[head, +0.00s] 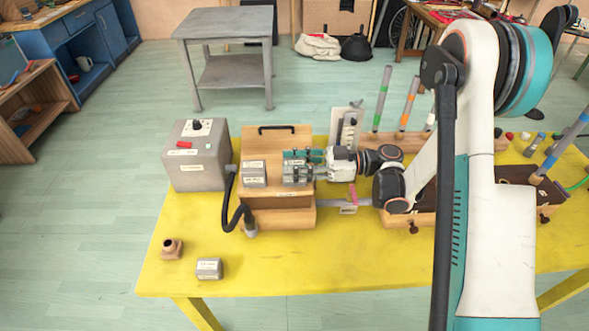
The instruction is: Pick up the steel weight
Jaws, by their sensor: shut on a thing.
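My gripper (294,163) reaches in from the right over the wooden box (277,193). Its teal-tipped fingers are shut on a grey block with a pale label, a steel weight (296,176); the fingers hide part of it. I cannot tell whether this weight touches the box top. A second labelled grey weight (254,174) sits on the box just left of the fingers. A third grey weight (209,268) lies on the yellow table near the front edge.
A grey control box (196,156) stands left of the wooden box, with a black hose (230,212) between them. A small brown pot (172,249) is at front left. Coloured upright tubes (382,98) stand behind my arm. The table's front middle is clear.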

